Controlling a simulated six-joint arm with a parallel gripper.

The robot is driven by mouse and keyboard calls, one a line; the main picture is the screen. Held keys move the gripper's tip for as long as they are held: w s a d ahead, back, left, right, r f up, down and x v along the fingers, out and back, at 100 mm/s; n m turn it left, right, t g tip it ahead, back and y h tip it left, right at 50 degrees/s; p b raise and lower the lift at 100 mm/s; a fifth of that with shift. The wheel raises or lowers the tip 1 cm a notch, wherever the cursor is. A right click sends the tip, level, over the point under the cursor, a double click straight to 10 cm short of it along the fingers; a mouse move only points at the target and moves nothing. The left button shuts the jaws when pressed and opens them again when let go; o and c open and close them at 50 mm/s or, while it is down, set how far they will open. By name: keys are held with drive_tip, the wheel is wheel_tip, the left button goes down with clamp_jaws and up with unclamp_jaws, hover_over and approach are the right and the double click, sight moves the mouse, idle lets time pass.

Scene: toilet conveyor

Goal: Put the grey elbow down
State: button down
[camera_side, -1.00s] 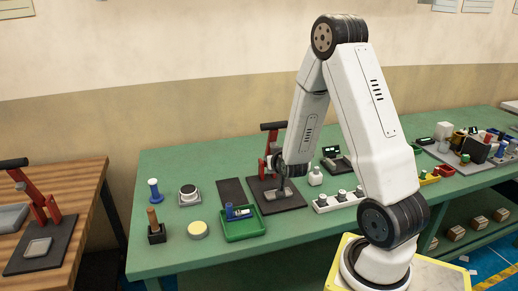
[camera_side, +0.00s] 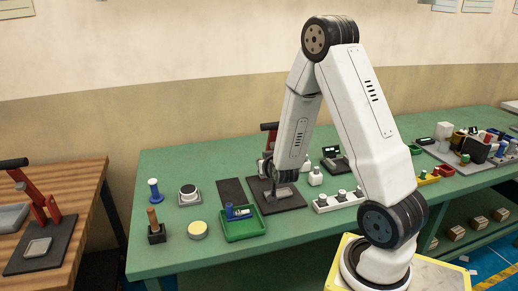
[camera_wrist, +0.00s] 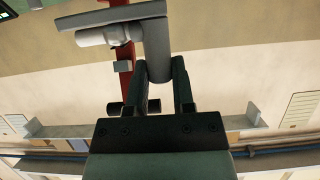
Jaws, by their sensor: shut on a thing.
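My gripper (camera_wrist: 160,72) is shut on the grey elbow (camera_wrist: 156,40), as the wrist view shows. One round leg of the elbow lies between the two dark fingertips, and the rest reaches up and to the left. In the side view my gripper (camera_side: 267,168) is low over the dark base plate (camera_side: 292,203) of a press with a red frame and black handle (camera_side: 268,127). A small grey block (camera_side: 284,192) shows on that plate. In the side view I cannot tell the elbow from the gripper, nor whether it touches anything.
A green tray (camera_side: 243,234) with a blue item stands in front of the press, and a dark flat mat (camera_side: 231,191) lies to its left. A white bottle (camera_side: 315,177) and a white rack (camera_side: 322,208) are close on the right. The green bench (camera_side: 205,264) is bare at its front left.

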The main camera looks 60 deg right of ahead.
drive_tip(key=w+a+f, duration=0.1)
drive_tip(key=a+f, duration=0.1)
drive_tip(key=a, duration=1.4)
drive_tip(key=shift+a+f, duration=0.25)
drive_tip(key=shift+a, duration=0.15)
drive_tip(key=shift+f, duration=0.1)
drive_tip(key=shift+f, duration=1.9)
drive_tip(key=shift+f, duration=2)
drive_tip(key=shift+f, duration=0.1)
